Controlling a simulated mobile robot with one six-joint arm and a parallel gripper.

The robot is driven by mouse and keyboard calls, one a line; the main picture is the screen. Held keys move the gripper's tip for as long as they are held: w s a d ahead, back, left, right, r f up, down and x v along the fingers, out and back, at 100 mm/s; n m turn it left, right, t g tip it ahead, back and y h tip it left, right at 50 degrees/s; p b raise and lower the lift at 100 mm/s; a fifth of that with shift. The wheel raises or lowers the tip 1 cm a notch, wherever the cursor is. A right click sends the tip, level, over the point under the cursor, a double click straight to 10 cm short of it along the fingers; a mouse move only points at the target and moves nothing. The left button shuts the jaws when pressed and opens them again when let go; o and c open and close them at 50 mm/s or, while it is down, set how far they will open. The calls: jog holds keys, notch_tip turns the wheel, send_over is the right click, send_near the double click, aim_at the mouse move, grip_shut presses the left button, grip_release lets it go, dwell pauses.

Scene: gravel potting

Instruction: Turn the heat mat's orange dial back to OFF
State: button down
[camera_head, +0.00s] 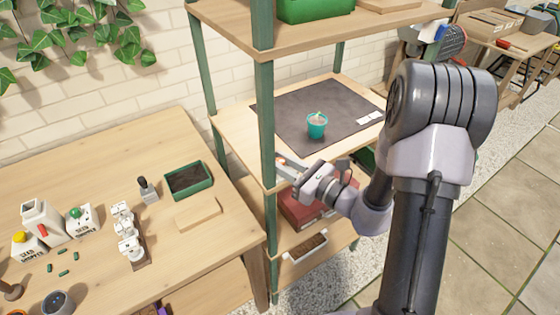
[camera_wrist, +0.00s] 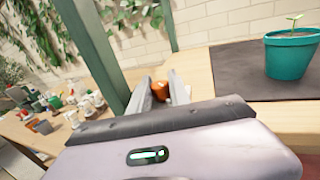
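The dark heat mat (camera_head: 300,100) lies on the middle shelf of the green-posted rack. A teal pot (camera_head: 316,130) with a small seedling stands upright on it; it also shows in the wrist view (camera_wrist: 290,58). The orange dial (camera_wrist: 160,91) shows between the two fingers of my gripper (camera_wrist: 162,88) in the wrist view. The fingers lie close on either side of it, and I cannot tell whether they touch it. In the head view my gripper (camera_head: 283,162) is at the shelf's front edge, beside the green post. The dial's markings and pointer are not readable.
A green rack post (camera_head: 266,120) stands close to the left of my gripper. A white label (camera_head: 369,117) lies at the mat's right. A workbench (camera_head: 110,180) on the left holds a green tray (camera_head: 188,180), seed bottles and small tools. A red box (camera_head: 300,210) sits on the shelf below.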

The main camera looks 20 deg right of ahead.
jog(key=shift+a+m+t+h+b, duration=0.15)
jog(key=shift+m+t+h+b, duration=0.15)
jog(key=shift+m+t+h, duration=0.7)
jog(key=shift+a+r+m+h+p, duration=0.15)
jog(key=shift+m+h+p, duration=0.3)
jog(key=shift+h, duration=0.65)
jog(key=shift+r+m+t+h+p, duration=0.3)
jog(key=shift+m+h+p, duration=0.3)
jog(key=shift+p, duration=0.45)
jog(key=shift+d+f+h+p, duration=0.15)
jog(key=shift+d+h+p, duration=0.1)
jog(key=shift+h+p, duration=0.15)
jog(key=shift+f+m, duration=0.25)
jog(key=c, duration=1.5)
grip_release()
jog(key=shift+f+b, duration=0.1)
jog(key=shift+b, duration=0.35)
